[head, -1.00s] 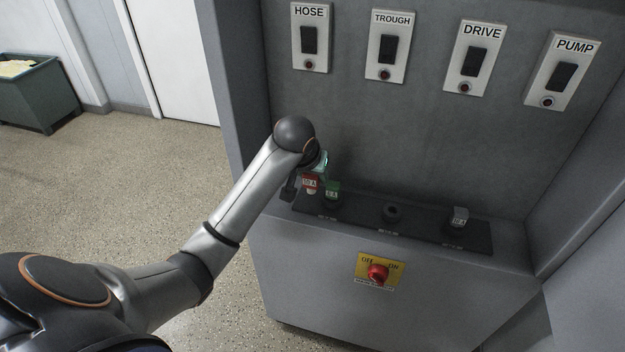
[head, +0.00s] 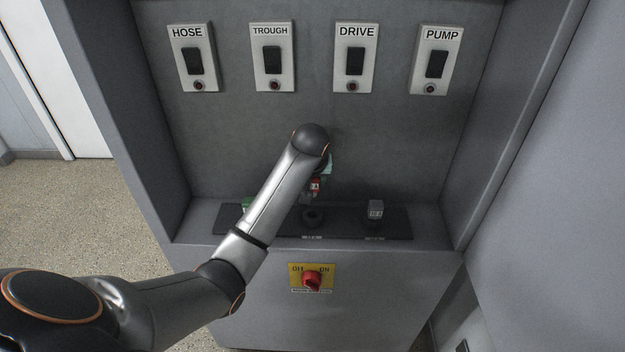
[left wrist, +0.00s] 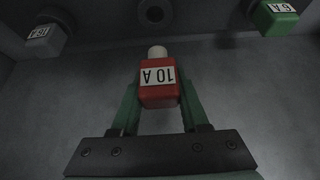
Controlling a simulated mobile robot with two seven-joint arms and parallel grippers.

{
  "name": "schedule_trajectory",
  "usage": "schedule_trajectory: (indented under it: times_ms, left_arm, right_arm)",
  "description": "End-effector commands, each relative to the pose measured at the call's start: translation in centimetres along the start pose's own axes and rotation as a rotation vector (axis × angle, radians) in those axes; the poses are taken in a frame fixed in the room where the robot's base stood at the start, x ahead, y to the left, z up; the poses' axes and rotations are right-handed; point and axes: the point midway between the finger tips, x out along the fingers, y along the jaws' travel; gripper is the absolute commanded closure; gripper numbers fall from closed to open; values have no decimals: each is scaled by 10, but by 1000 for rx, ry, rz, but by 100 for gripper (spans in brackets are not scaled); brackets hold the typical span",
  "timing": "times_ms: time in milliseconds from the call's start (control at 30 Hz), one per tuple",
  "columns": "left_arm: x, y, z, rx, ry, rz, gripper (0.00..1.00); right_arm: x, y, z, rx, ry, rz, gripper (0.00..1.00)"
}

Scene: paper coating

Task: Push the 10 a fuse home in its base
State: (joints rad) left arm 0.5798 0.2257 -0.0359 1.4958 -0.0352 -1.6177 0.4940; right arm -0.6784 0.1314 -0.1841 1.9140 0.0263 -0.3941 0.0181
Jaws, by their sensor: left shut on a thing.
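The red 10 A fuse (head: 315,187) is held between the fingers of my left gripper (head: 319,177), above the middle fuse base (head: 313,216). The base is dark, round and empty. In the left wrist view, the fuse (left wrist: 159,88) sits between the two green fingers of the gripper (left wrist: 159,98), its label upside down. Its pale end points toward the empty base (left wrist: 155,12), with a gap between them. My right gripper is not in view.
A green 6 A fuse (head: 246,203), partly hidden by my arm, and a grey 16 A fuse (head: 376,209) stand in the bases either side. A red OFF/ON knob (head: 312,281) is on the front below. Labelled switches line the back panel.

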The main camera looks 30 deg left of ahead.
Motion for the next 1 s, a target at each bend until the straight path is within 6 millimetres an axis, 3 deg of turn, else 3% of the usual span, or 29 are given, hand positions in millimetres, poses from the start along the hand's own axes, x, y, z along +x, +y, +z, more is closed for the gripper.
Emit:
schedule_trajectory:
  times_ms: [167, 700, 1000]
  left_arm:
    - [4, 0, 3, 1, -1, 0, 100]
    - [44, 0, 26, 1, -1, 0, 100]
    - [50, 0, 30, 1, -1, 0, 100]
  right_arm:
    - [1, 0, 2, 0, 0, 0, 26]
    - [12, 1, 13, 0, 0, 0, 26]
    - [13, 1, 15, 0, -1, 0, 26]
